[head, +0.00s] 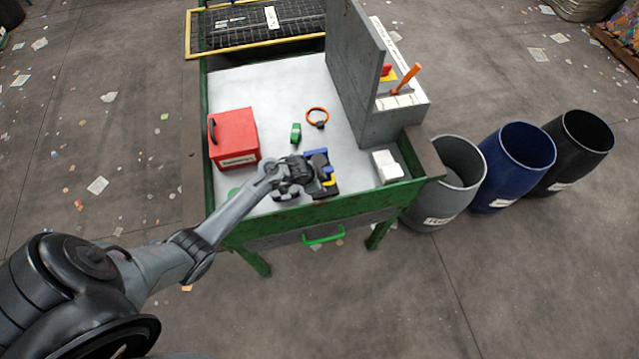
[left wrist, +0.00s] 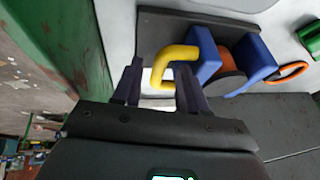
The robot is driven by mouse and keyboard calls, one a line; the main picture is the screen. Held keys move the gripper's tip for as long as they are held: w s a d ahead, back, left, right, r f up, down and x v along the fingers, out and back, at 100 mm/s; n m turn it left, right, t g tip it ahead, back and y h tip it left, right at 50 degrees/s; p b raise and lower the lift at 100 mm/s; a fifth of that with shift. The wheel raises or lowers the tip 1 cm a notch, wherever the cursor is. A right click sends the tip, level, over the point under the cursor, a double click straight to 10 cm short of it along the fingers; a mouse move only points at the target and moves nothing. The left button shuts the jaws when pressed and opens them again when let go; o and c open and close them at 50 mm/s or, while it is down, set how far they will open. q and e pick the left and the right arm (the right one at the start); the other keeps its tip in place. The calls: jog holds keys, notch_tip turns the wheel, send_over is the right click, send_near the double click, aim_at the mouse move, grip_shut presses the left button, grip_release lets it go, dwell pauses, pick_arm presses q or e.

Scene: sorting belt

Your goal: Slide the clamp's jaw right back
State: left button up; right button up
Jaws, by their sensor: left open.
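The clamp is blue (head: 316,154) and sits on a dark base plate at the front of the white worktop. In the left wrist view, two blue jaw blocks (left wrist: 207,56) stand on the plate, with an orange-brown round piece (left wrist: 232,62) between them. A bent yellow handle (left wrist: 178,53) sticks out from the near block. My left gripper (head: 312,178) is at the clamp. Its fingers (left wrist: 160,85) are open, with the handle's bent end between or just beyond their tips; I cannot tell if they touch it. My right gripper is in neither view.
A red box (head: 234,136) stands left on the worktop. A green piece (head: 296,132) and an orange ring (head: 317,117) lie behind the clamp. A tall grey panel (head: 355,70) and a white block (head: 387,166) are to the right. The green table edge (head: 330,208) runs close in front.

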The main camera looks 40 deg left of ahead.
pick_arm(q)
jog(key=shift+f, duration=0.15)
grip_shut()
dwell(0.4)
